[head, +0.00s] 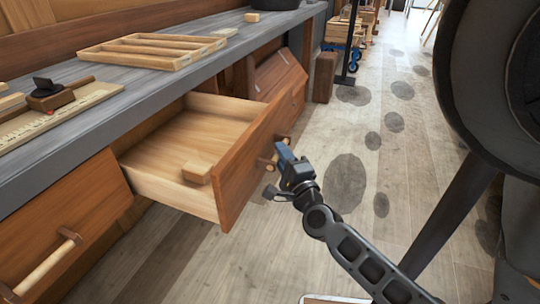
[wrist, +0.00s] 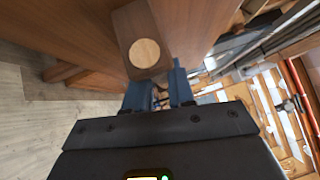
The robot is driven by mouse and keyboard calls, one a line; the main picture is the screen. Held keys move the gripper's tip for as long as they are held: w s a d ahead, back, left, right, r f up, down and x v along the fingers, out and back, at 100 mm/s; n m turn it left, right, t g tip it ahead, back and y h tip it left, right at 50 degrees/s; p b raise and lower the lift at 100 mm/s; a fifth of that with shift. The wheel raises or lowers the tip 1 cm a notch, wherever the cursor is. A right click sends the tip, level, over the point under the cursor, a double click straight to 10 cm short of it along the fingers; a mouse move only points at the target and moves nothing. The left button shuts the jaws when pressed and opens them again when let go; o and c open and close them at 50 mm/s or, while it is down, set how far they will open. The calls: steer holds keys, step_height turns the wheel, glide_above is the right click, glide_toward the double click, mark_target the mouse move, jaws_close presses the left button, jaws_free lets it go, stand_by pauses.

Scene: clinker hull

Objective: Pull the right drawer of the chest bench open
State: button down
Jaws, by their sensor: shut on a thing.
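The right drawer (head: 240,172) of the chest bench (head: 100,78) stands well out from the bench, its inside showing from above. A small wooden block (head: 197,172) lies in it near the front. My gripper (head: 281,156) is at the drawer's front, shut on the drawer handle (head: 266,163), a wooden bar. In the wrist view the gripper's blue fingers (wrist: 160,92) are close by a wooden handle mount with a pale round end (wrist: 145,53). The part of the handle between the fingers is hidden. The left drawer (head: 75,220) with its own bar handle is shut or nearly so.
On the bench top are a divided wooden tray (head: 150,50), a plane-like tool (head: 50,97) and a pale board. A wooden block (head: 325,78) and a blue trolley (head: 343,55) stand farther back on the floor.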

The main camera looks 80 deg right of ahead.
steer(key=shift+s+a, duration=0.1)
steer(key=shift+s, duration=0.05)
steer(key=c, duration=1.1)
jaws_free()
steer(key=shift+o, duration=0.2)
steer(key=v, duration=0.7)
steer(key=shift+s+a+b, duration=0.25)
steer(key=shift+a+b, duration=0.05)
steer(key=shift+b, duration=0.15)
steer(key=shift+f, duration=0.15)
